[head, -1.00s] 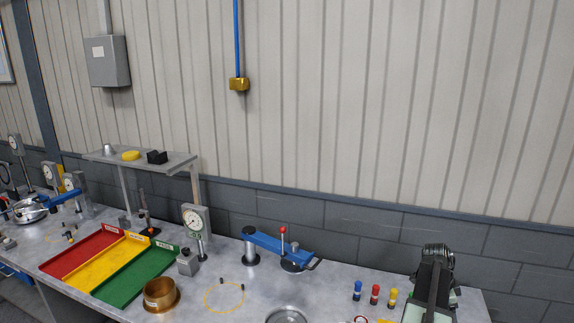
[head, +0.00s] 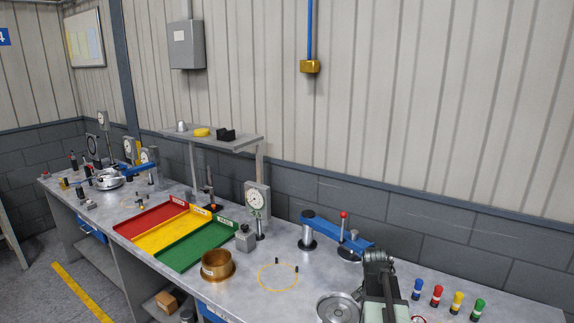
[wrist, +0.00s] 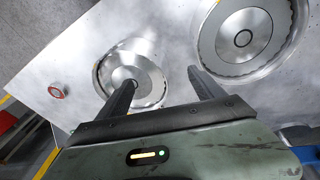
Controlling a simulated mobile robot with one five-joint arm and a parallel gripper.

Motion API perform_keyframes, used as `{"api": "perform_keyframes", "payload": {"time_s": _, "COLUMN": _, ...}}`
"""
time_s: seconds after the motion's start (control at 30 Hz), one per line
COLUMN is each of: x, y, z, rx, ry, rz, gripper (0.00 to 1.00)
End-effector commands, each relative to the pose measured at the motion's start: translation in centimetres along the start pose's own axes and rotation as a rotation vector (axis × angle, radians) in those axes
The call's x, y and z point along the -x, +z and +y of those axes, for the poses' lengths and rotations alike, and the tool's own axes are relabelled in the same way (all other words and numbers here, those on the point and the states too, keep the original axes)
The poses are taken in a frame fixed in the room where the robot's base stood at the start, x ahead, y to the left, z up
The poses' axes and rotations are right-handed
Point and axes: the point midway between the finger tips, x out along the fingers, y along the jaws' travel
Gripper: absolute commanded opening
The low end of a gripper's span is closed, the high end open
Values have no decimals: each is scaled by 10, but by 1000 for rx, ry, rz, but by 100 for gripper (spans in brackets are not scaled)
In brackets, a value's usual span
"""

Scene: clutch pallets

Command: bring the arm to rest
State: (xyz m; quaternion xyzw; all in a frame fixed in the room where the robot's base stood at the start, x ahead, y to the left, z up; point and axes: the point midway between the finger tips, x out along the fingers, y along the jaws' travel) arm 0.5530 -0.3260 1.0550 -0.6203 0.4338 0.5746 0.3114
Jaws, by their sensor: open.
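My gripper (wrist: 162,75) is open in the wrist view, its two dark fingers apart with nothing held between them. It is above the grey bench (wrist: 90,50), and a round silver metal part (wrist: 130,68) shows behind the left finger. A larger round silver part (wrist: 240,38) lies to the right, beyond the right finger. In the head view my arm (head: 380,285) shows at the lower right over the bench. Its fingertips cannot be made out there.
A round metal dish (head: 338,308) lies left of my arm. A blue lever press (head: 335,232) stands behind it. Coloured pegs (head: 437,295) stand to the right. A brass ring (head: 217,265), a dial gauge (head: 257,205) and a red-yellow-green tray (head: 165,237) are further left.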

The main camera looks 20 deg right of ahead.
Motion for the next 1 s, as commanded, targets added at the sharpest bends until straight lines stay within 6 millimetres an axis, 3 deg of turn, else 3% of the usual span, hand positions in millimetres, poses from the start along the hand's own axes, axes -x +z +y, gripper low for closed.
{"api": "perform_keyframes", "payload": {"time_s": 0.03, "x": -10, "y": 35, "z": -30, "rx": 125, "ry": -21, "rz": -8, "gripper": 77}}
{"api": "perform_keyframes", "payload": {"time_s": 0.2, "x": -15, "y": 144, "z": -109, "rx": 553, "ry": -90, "rz": -38, "gripper": 77}}
{"api": "perform_keyframes", "payload": {"time_s": 0.3, "x": -17, "y": 211, "z": -142, "rx": 799, "ry": -130, "rz": -52, "gripper": 77}}
{"api": "perform_keyframes", "payload": {"time_s": 0.43, "x": -16, "y": 271, "z": -163, "rx": 1021, "ry": -167, "rz": -64, "gripper": 77}}
{"api": "perform_keyframes", "payload": {"time_s": 0.6, "x": -14, "y": 292, "z": -169, "rx": 1119, "ry": -182, "rz": -70, "gripper": 77}}
{"api": "perform_keyframes", "payload": {"time_s": 1.0, "x": -14, "y": 292, "z": -169, "rx": 1120, "ry": -182, "rz": -70, "gripper": 77}}
